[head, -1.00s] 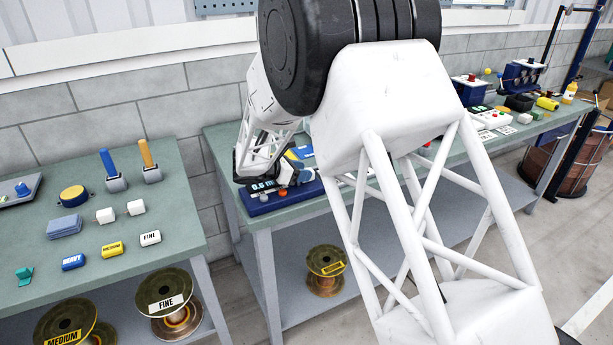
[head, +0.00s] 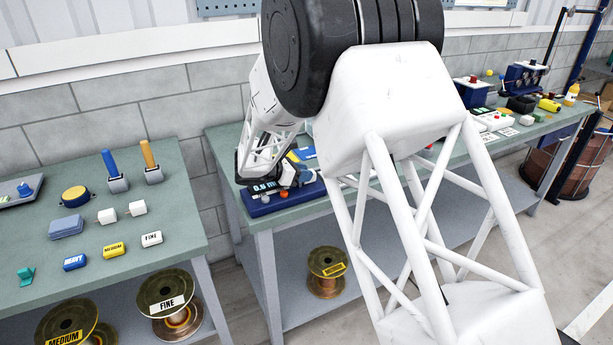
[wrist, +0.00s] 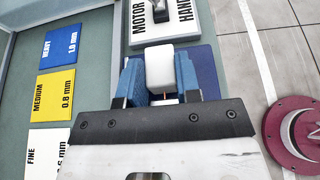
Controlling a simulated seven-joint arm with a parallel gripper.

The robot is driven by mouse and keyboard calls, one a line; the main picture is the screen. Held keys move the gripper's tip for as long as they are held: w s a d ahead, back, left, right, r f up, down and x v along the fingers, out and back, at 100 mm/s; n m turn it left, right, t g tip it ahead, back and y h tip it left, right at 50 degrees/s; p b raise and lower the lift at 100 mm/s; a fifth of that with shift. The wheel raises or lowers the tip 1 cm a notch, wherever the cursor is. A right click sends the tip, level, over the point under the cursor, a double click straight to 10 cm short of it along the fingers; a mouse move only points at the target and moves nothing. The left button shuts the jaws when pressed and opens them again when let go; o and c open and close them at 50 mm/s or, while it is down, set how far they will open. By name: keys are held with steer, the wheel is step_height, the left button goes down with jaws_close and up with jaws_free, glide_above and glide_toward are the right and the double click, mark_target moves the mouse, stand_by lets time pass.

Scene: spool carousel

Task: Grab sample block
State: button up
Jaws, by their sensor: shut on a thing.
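A white block (wrist: 160,68), which I take to be the sample block, sits between the two blue fingers of my gripper (wrist: 158,80) in the wrist view. The fingers touch it on both sides, so my gripper is shut on it. A dark blue base (wrist: 207,75) lies beneath. In the head view my gripper is low over the blue device with a display (head: 268,200) on the far bench. The block cannot be made out there, and my arm covers part of that bench.
Blue HEAVY (wrist: 61,47), yellow MEDIUM (wrist: 53,95) and white FINE (wrist: 45,150) cards lie left in the wrist view. A motor/hand switch panel (wrist: 195,20) is just beyond the block. A dark red round thing (wrist: 295,130) is at right.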

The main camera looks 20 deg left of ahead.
steer(key=shift+r, duration=0.15)
steer(key=shift+r, duration=1.4)
steer(key=shift+s+d+r, duration=0.1)
steer(key=shift+s+r, duration=0.1)
steer(key=shift+r, duration=0.1)
steer(key=s+d+r, duration=0.1)
steer(key=s+d, duration=0.7)
steer(key=s, duration=0.5)
steer(key=shift+s+r, duration=0.15)
steer(key=shift+d, duration=0.1)
